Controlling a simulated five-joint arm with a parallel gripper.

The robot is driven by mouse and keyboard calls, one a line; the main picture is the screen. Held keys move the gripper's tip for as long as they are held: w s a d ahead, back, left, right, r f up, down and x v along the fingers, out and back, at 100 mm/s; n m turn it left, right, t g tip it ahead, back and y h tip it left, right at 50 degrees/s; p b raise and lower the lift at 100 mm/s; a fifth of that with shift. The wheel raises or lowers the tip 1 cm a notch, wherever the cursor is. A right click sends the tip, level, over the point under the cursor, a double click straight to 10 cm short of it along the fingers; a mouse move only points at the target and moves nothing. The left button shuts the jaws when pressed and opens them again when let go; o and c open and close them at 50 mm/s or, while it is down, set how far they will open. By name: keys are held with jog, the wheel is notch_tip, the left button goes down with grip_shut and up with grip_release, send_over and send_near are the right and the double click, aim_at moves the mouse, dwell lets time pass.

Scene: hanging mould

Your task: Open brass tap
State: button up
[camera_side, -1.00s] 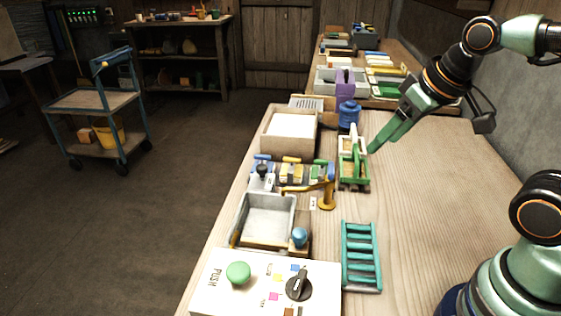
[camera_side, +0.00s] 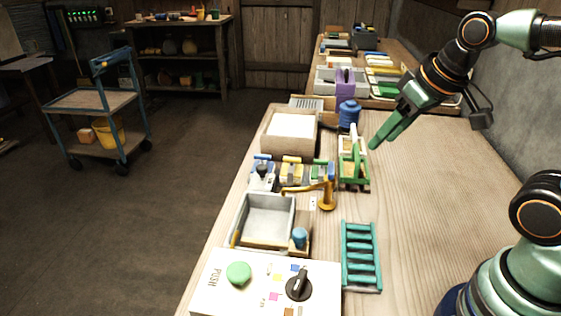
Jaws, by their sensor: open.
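A brass tap (camera_side: 326,196) stands on the bench behind the grey basin, its spout reaching left and a blue handle (camera_side: 331,171) on top. My gripper (camera_side: 378,143) is up and to the right of the tap, apart from it, beside the green-and-white rack-like object (camera_side: 352,167). The gripper is open and holds nothing that I can see; its fingers overlap closely from this side. The grey basin (camera_side: 243,224) lies in front of the tap, to its left.
A white panel (camera_side: 225,290) with a green button and black knob is at the front. A teal ladder-like rack (camera_side: 361,240) lies right of the basin. A blue jar (camera_side: 349,113) stands behind my gripper. Bare bench (camera_side: 430,180) is free on the right.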

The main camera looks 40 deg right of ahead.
jog(key=w+r+m+g, duration=0.1)
jog(key=w+m+g, duration=0.2)
jog(key=w+m, duration=0.3)
jog(key=m+g, duration=0.2)
jog(key=m, duration=0.1)
send_over(331, 167)
notch_tip(331, 167, down, 4)
jog(key=r, duration=0.1)
notch_tip(331, 167, down, 13)
jog(key=shift+r, duration=0.15)
grip_shut()
